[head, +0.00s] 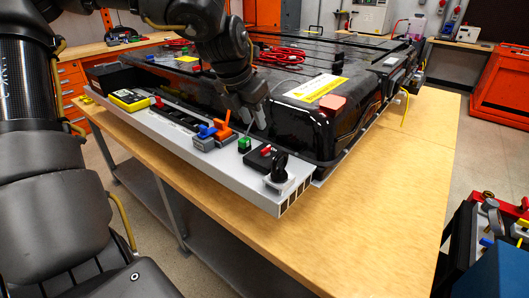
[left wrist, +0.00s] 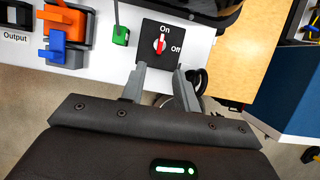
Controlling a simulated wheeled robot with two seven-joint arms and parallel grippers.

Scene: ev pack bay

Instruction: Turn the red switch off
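The red switch (left wrist: 160,44) is a red knob on a black square plate labelled On at the top and Off at the right. In the left wrist view the knob stands upright, in line with On. In the head view the switch (head: 266,150) sits near the front end of the grey panel. My left gripper (head: 256,126) is above the panel, close to the switch. In the left wrist view its fingers (left wrist: 160,70) are apart and empty, at the plate's lower edge, with the knob just beyond the gap. My right gripper is not in view.
A green block (head: 244,145), orange and blue levers (head: 222,127) and a black plug (head: 279,167) flank the switch. The panel (head: 200,160) lies along the wooden table's (head: 380,200) edge, beside a large black battery pack (head: 335,125). The table's right side is clear.

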